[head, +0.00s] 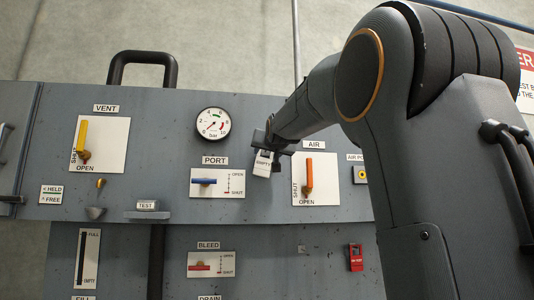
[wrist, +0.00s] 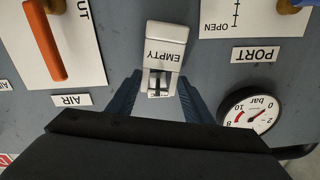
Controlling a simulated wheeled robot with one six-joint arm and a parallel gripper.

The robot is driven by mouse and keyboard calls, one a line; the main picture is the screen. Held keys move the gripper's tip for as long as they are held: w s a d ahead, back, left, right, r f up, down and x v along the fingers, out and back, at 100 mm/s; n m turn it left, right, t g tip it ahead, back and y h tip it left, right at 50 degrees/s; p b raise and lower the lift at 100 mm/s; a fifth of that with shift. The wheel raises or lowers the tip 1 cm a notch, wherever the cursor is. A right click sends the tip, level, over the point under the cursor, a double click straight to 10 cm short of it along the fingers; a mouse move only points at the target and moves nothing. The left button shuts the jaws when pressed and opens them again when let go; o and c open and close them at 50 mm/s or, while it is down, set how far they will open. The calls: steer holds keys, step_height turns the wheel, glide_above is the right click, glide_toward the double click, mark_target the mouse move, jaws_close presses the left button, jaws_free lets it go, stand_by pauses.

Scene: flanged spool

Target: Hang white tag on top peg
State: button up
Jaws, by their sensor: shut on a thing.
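The white tag (head: 262,165), marked EMPTY, is in my gripper (head: 270,145) in front of the grey panel, between the PORT and AIR plates. In the wrist view the white tag (wrist: 165,42) extends past the fingers, upside down in the picture, with its slotted end between the blue fingers of my gripper (wrist: 158,88). In the head view it hangs slightly tilted below the fingers. I cannot make out the top peg for certain; a small fitting (head: 301,248) sits on the lower panel, and a red tag (head: 355,257) hangs to its right.
The orange AIR lever (head: 309,173) is close to the right of the tag, and the blue PORT lever (head: 203,181) is to its left. A gauge (head: 213,124) is at upper left. The yellow VENT lever (head: 82,138) and a TEST block (head: 147,206) are farther left.

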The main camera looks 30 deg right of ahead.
steer(key=o, duration=1.1)
steer(key=b+v, duration=0.3)
steer(key=v, duration=0.4)
steer(key=shift+s+b, duration=0.4)
steer(key=shift+a+r, duration=0.1)
steer(key=shift+a, duration=0.05)
